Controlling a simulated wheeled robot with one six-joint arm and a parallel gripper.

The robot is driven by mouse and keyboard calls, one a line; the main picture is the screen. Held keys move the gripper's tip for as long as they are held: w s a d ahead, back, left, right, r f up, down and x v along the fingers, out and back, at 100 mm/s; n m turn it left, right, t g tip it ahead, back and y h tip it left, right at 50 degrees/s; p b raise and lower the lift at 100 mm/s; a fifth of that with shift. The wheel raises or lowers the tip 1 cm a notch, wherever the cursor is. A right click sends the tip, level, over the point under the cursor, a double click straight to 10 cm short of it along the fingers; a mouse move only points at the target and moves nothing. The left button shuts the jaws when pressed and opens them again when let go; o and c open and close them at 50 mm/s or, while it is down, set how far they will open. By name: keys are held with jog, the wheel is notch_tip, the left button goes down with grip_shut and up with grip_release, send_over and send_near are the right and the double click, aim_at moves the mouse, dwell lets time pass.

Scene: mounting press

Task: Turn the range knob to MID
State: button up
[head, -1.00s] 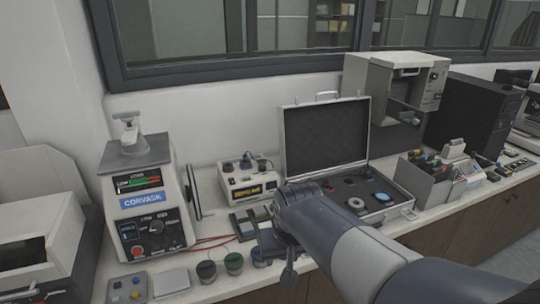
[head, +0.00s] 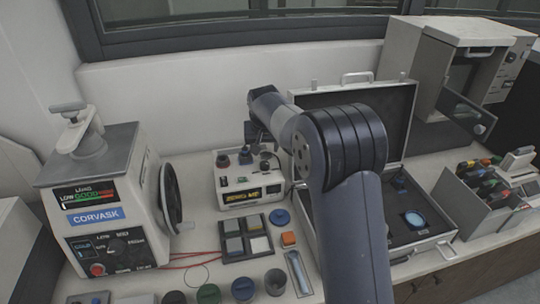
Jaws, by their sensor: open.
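The CORVASK machine (head: 100,200) stands at the left of the bench. Its lower front panel has a dark round knob (head: 122,247) with small labels around it, one of which seems to read MID. The knob's pointer is too small to read. My gripper (head: 258,140) is open and empty, to the right of the machine, above the back of a small white box with a yellow display (head: 255,193). The gripper is apart from the knob. Its fingertips are small and dark, and my arm crosses the right middle of the view.
A black handwheel (head: 172,199) sticks out on the machine's right side. A sectioned tray (head: 246,258), several coloured cups and red wires lie in front of the box. An open case (head: 410,125) stands behind my arm. A grey bin (head: 478,212) is at right.

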aim_at(264, 163)
jog(key=p+x, duration=0.2)
jog(key=x, duration=0.8)
jog(key=shift+s, duration=0.1)
jog(key=shift+c, duration=0.4)
jog(key=c, duration=0.9)
